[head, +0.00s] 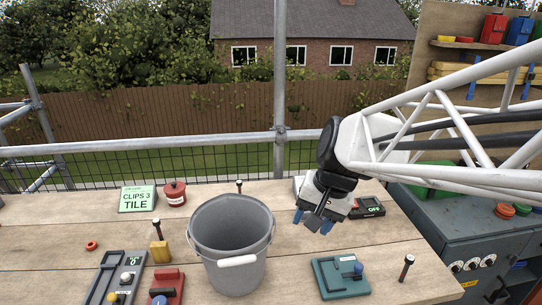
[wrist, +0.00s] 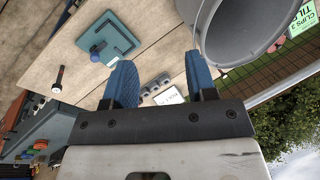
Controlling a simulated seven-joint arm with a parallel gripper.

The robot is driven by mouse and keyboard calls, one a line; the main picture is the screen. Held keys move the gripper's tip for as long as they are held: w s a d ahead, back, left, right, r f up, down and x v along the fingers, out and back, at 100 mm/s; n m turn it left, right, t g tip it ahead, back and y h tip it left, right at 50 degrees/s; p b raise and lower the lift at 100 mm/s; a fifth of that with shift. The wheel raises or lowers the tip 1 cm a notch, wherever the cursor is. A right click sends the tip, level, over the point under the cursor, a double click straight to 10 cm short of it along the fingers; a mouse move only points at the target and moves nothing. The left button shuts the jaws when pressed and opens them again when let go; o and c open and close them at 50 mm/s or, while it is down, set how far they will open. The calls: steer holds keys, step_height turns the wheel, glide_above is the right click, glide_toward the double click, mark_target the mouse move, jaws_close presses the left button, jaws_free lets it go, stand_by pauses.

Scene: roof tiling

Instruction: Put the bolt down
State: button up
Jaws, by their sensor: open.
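My gripper (head: 312,221) is open above the bench, right of the grey bucket. In the wrist view its two blue fingers (wrist: 160,65) stand apart with nothing held between them. Beyond them lie small grey blocks (wrist: 155,86) and a white label, partly covered by the gripper. Another bolt (head: 239,186) stands behind the bucket, and a third (head: 157,230) stands at the yellow block. I cannot tell which bolt the task means.
The grey bucket (head: 228,240) stands at mid-bench. A teal plate with a blue knob (head: 341,277) lies right of it. A green sign (head: 138,198), red tin (head: 174,193), red fixture (head: 167,286) and grey panel (head: 117,279) are left. A meter (head: 367,207) lies behind my gripper.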

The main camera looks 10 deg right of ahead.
steer(key=s+d+n+t+h, duration=0.1)
steer(key=s+d+n+h, duration=0.2)
steer(key=s, duration=0.8)
steer(key=shift+d+f+n, duration=0.15)
steer(key=shift+d+n, duration=0.35)
steer(key=shift+d, duration=0.05)
stand_by(1.0)
steer(key=shift+c, duration=0.9)
